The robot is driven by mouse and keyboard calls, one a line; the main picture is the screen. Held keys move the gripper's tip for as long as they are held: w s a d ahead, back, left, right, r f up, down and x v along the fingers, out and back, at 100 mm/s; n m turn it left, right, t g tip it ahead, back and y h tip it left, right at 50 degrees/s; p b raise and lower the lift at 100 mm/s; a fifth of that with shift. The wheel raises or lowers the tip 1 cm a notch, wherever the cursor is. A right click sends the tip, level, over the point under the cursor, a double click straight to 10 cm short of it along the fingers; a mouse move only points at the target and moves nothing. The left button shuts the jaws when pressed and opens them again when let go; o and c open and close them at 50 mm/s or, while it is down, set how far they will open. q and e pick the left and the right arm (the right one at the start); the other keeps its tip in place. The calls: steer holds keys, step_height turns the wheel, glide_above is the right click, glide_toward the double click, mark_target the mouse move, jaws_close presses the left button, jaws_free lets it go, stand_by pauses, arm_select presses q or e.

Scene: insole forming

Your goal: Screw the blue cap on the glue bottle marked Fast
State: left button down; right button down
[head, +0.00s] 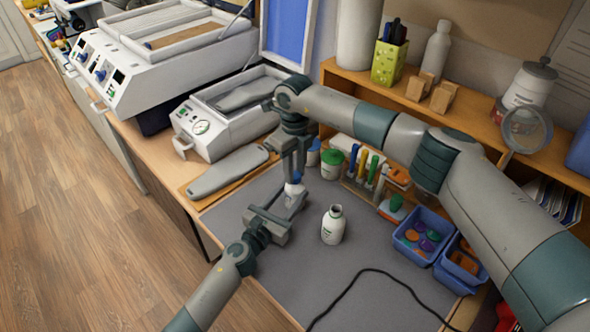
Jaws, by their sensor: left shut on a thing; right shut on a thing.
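My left gripper (284,208), on the arm from the lower left, is shut on a small white bottle (292,189) above the grey mat. Its fingers hide most of the bottle, and I cannot read a label. My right gripper (295,172) reaches down from above and is shut on a small blue cap (296,179) at the top of that bottle. I cannot tell how far the cap is seated.
The grey mat (375,288) has free room at the front, crossed by a black cable (362,275). Green-lidded (331,164) and blue-lidded jars, a tool rack and blue bins (422,236) stand behind and right. A grey insole (228,171) lies on a board at left.

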steer(key=shift+m, duration=0.6)
steer(key=c, duration=1.3)
jaws_free()
steer(key=shift+c, duration=0.2)
step_height(320, 180, up, 12)
arm_select(q)
steer(key=c, duration=0.8)
jaws_free()
steer(key=shift+c, duration=0.2)
